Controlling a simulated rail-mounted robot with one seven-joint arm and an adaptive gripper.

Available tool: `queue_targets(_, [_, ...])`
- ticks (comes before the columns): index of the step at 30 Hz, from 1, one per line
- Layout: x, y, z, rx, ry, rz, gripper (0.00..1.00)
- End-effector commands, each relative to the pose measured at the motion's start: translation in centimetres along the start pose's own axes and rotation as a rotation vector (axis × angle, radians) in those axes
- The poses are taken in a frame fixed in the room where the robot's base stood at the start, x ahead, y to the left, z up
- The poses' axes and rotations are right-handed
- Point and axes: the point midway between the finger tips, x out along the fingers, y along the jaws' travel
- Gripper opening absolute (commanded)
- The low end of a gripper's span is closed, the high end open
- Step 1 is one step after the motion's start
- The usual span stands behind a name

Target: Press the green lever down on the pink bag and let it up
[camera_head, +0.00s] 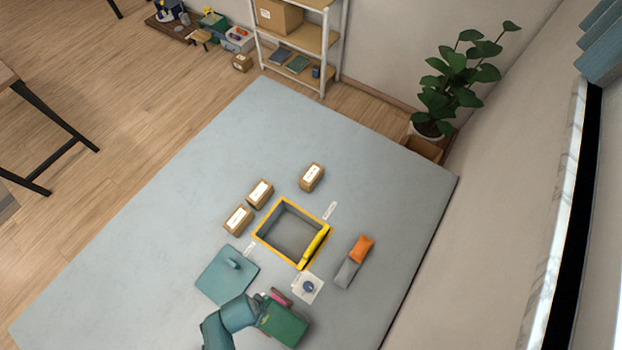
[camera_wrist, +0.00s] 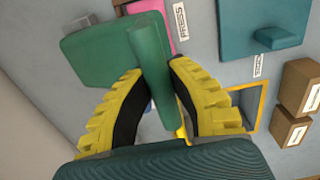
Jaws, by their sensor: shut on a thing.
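The green lever (camera_wrist: 105,52) is a flat green plate with a thick rounded bar across it. It also shows in the head view (camera_head: 285,325) at the lower middle, beside the end of my arm. My gripper (camera_wrist: 157,75) has its yellow, dark-padded fingers on both sides of the bar and is shut on it. The pink bag (camera_wrist: 154,8) shows as a pink patch beyond the lever, partly covered by it; a pink edge also shows in the head view (camera_head: 280,297). I cannot tell whether the lever presses on the bag.
A yellow-rimmed open box (camera_head: 265,219) lies behind, with a teal lid (camera_head: 215,282) to its left. A white card with a blue knob (camera_head: 308,287) is close by. An orange and grey block (camera_head: 354,261) lies right. Small cartons (camera_head: 260,194) stand behind. The far mat is clear.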

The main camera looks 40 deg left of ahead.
Motion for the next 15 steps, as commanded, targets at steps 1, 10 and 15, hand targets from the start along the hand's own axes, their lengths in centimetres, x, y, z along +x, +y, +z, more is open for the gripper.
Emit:
queue_targets(1, [-0.3,-0.4,-0.2,0.000,0.004,-0.009,0.00])
queue_targets(10, [1.0,-1.3,-0.2,-0.002,0.004,-0.010,0.00])
queue_targets(15, [2.3,-2.6,-0.2,-0.002,0.004,-0.010,0.00])
